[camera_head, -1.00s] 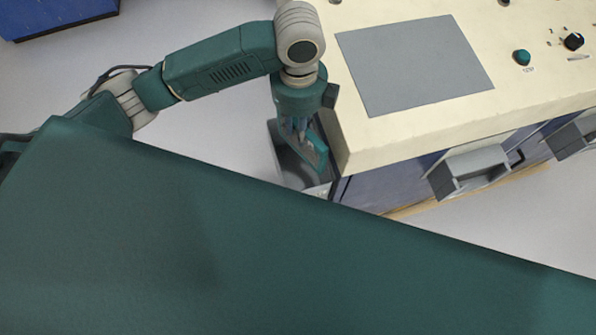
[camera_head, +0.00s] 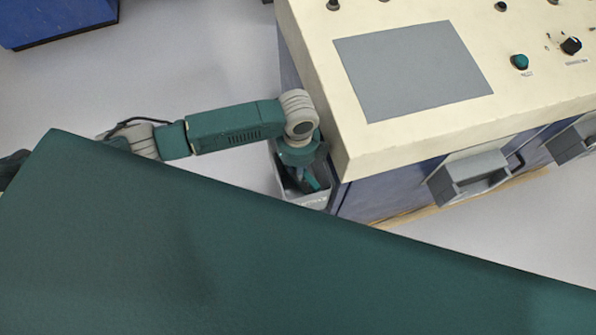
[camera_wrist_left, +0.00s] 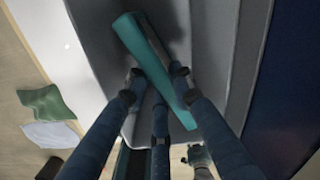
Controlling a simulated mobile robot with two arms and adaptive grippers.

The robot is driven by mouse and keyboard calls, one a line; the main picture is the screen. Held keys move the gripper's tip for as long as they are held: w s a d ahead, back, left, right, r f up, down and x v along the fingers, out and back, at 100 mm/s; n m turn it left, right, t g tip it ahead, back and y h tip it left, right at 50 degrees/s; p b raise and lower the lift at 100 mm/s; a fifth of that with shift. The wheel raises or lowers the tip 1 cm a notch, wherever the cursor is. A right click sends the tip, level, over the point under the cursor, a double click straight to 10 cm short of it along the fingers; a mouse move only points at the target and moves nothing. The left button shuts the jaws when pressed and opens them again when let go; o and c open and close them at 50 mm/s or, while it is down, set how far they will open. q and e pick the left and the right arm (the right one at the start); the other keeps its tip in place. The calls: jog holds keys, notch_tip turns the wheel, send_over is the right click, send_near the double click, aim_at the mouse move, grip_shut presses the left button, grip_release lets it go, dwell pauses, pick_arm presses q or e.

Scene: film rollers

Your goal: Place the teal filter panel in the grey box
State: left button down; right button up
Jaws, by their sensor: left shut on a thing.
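The teal filter panel (camera_wrist_left: 148,52) is a long narrow piece gripped between the fingers of my left gripper (camera_wrist_left: 158,80) in the wrist view. In the head view the left gripper (camera_head: 304,180) points down into the grey box (camera_head: 313,203), with a small part of the teal panel (camera_head: 312,183) showing beside it. The box's grey inner walls (camera_wrist_left: 205,35) surround the panel's far end in the wrist view. I cannot tell whether the panel touches the box floor. My right gripper is not in view.
A cream-topped machine (camera_head: 345,150) with a blue side stands right beside the box. A green scrap (camera_wrist_left: 45,102) and a white sheet (camera_wrist_left: 50,137) lie outside the box.

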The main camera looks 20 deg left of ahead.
pick_arm(q)
jog(key=shift+f, duration=1.25)
jog(key=shift+f, duration=0.2)
jog(key=c, duration=1.5)
grip_release()
jog(key=shift+r, duration=0.2)
notch_tip(320, 180, up, 12)
jog(key=shift+r+p, duration=0.1)
jog(key=shift+p, duration=0.2)
